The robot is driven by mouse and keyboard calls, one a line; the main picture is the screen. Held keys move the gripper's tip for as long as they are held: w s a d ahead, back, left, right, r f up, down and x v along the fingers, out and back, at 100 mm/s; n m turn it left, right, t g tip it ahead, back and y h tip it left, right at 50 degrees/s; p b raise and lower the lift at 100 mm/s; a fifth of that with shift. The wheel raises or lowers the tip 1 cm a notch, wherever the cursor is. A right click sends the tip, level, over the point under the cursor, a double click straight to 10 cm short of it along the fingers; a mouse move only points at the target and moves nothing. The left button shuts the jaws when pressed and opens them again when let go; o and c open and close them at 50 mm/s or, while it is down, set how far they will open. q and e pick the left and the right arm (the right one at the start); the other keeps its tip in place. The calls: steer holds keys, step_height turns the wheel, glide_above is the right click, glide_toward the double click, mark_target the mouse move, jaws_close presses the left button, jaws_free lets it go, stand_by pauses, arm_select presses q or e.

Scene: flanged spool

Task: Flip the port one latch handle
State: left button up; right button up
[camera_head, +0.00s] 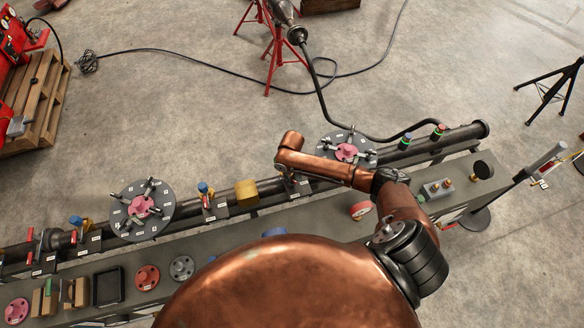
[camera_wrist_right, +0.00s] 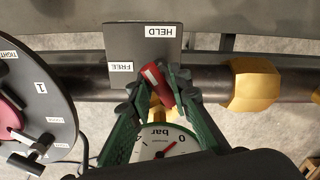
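The latch has a dark plate (camera_wrist_right: 145,50) marked HELD and FREE, mounted at the long dark pipe (camera_wrist_right: 85,72). Its red handle (camera_wrist_right: 152,76) lies slightly tilted in front of the plate, beside the FREE mark. My right gripper (camera_wrist_right: 157,78) has green-lined fingers that close in on both sides of the handle and appear to touch it. In the head view my copper right arm reaches left over the pipe; its wrist (camera_head: 288,160) hides the handle. The plate's port number is not readable. My left gripper is not in view.
A gauge marked bar (camera_wrist_right: 160,143) shows between the fingers. A yellow block (camera_wrist_right: 252,85) sits right of the plate; a dark flanged disc (camera_wrist_right: 35,95) stands left.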

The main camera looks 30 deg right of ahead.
mark_target(292, 179)
steer(key=m+p, duration=0.5)
steer(key=shift+r, duration=0.2)
steer(key=shift+f+p, duration=0.1)
steer(key=shift+p, duration=0.35)
steer(key=n, duration=0.2)
steer(key=shift+f+n, duration=0.15)
steer(key=shift+n, duration=0.15)
step_height(292, 179, up, 7)
steer(key=shift+o, duration=0.3)
